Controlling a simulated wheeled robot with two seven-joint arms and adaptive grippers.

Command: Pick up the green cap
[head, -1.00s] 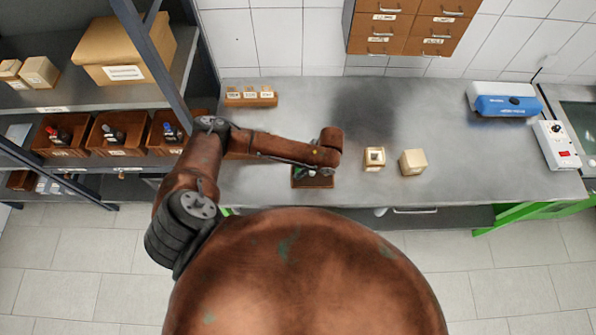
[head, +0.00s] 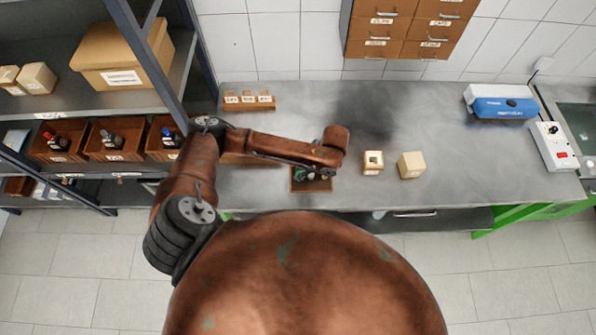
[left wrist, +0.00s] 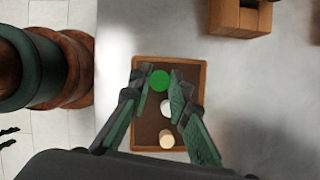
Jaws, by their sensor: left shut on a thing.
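The round green cap (left wrist: 160,80) is between the fingertips of my left gripper (left wrist: 159,75) in the left wrist view, and the gripper is shut on it. The cap is over the far part of a brown, wooden-rimmed tray (left wrist: 202,92). A white round piece (left wrist: 167,106) and a beige cylinder (left wrist: 167,140) are in the tray, nearer the wrist. In the head view my left gripper (head: 306,174) is over the tray (head: 322,187), partly hidden by my arm. I cannot tell how high the cap is. My right gripper is out of view.
Two beige blocks (head: 373,162) (head: 411,165) stand right of the tray. A small wooden rack (head: 249,103) is at the back left. A blue and white device (head: 500,102) and a control box (head: 555,146) are at the right. The bench middle is clear.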

